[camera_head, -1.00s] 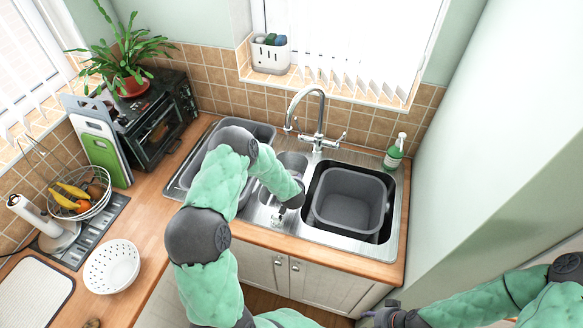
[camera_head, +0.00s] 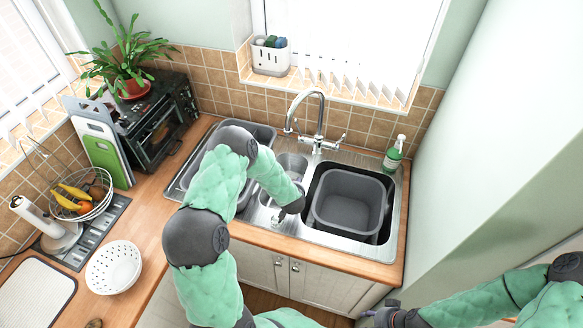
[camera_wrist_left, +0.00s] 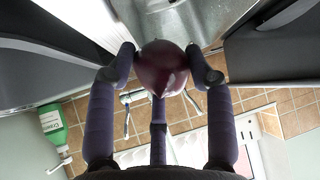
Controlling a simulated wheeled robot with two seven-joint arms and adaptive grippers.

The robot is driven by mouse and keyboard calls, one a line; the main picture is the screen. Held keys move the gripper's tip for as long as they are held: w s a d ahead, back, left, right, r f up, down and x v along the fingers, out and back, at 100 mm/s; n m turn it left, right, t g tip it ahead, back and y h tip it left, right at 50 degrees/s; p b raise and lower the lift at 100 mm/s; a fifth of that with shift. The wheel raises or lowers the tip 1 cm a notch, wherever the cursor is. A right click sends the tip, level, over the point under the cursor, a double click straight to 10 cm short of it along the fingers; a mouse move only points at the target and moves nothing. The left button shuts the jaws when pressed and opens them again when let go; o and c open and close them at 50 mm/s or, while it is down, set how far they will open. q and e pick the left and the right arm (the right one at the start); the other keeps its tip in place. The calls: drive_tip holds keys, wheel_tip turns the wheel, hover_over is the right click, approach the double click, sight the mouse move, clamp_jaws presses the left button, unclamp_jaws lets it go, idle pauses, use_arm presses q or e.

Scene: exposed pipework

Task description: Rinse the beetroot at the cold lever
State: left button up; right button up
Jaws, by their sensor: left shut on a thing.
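The dark red beetroot (camera_wrist_left: 163,68) is held between the purple-grey fingers of my left gripper (camera_wrist_left: 165,75) in the left wrist view. In the head view this gripper (camera_head: 279,216) is low over the front middle of the steel sink (camera_head: 285,232), and the beetroot cannot be made out there. The chrome tap (camera_head: 318,120) stands behind, with a lever (camera_head: 336,141) on its right; I cannot tell which lever is cold. No running water shows. My right gripper (camera_head: 378,318) is at the bottom edge, far from the sink, its fingers too small to read.
A green soap bottle (camera_head: 394,154) stands at the back right. A white colander (camera_head: 113,267) and fruit basket (camera_head: 84,194) are on the left worktop.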

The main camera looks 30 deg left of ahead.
use_arm(q)
drive_tip(key=shift+p+v, duration=0.95)
drive_tip(key=shift+v, duration=1.15)
